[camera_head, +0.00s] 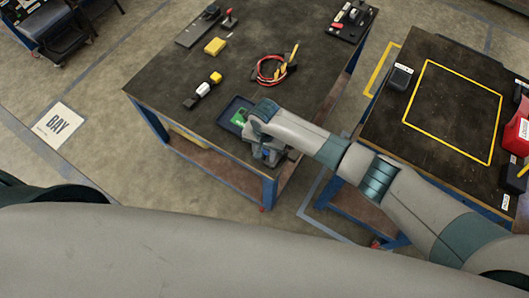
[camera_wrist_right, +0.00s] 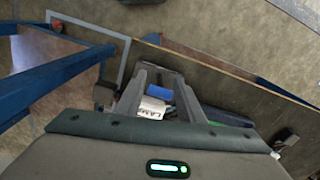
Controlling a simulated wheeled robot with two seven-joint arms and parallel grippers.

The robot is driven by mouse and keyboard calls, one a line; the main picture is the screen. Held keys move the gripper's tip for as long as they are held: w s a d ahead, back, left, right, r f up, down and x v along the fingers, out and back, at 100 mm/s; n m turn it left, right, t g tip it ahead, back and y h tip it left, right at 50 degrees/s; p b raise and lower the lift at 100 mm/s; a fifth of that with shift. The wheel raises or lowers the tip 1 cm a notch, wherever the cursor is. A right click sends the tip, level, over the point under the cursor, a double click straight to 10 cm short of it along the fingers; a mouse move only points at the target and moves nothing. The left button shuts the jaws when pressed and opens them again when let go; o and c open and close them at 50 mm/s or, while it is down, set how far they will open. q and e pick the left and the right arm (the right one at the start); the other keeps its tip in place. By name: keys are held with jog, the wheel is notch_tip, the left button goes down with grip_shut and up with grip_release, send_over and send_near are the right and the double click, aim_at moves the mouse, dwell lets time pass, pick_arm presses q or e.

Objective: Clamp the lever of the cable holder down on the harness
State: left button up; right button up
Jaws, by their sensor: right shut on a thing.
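The likely cable holder, a small upright piece with a red top (camera_head: 229,17), stands at the far end of the dark workbench, beside a flat grey plate (camera_head: 199,27). The likely harness, a loop of red cable (camera_head: 268,70) with yellow ends, lies nearer, apart from it. Details of the lever are too small to tell. My right gripper (camera_head: 270,153) is low at the bench's near edge, far from both. In the right wrist view its fingers (camera_wrist_right: 158,102) are shut on a white and blue piece (camera_wrist_right: 152,106), partly hidden. My left gripper is out of view.
A dark tray (camera_head: 228,110) with a green item lies beside my right gripper. Yellow blocks (camera_head: 215,46) and a small white and black item (camera_head: 202,89) lie on the bench's left. A second table (camera_head: 455,105) with a yellow outline stands right.

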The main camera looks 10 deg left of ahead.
jog(key=shift+w, duration=0.1)
jog(key=shift+w+d+g, duration=0.1)
jog(key=shift+w+g, duration=0.05)
jog(key=shift+g, duration=0.45)
jog(key=shift+w+g+y, duration=0.1)
jog(key=shift+g+y, duration=0.2)
jog(key=shift+w+d+f+g+y+b, duration=0.1)
jog(key=shift+w+f+g+y+b, duration=0.2)
jog(key=shift+g+b, duration=0.35)
jog(key=shift+w+f+g+b, duration=0.15)
jog(key=shift+w+g+b, duration=0.05)
jog(key=shift+g+b, duration=0.55)
jog(key=shift+w+d+g+y+b, duration=0.1)
jog(key=shift+g+y+b, duration=0.2)
jog(key=shift+y+b, duration=0.1)
jog(key=shift+r, duration=0.2)
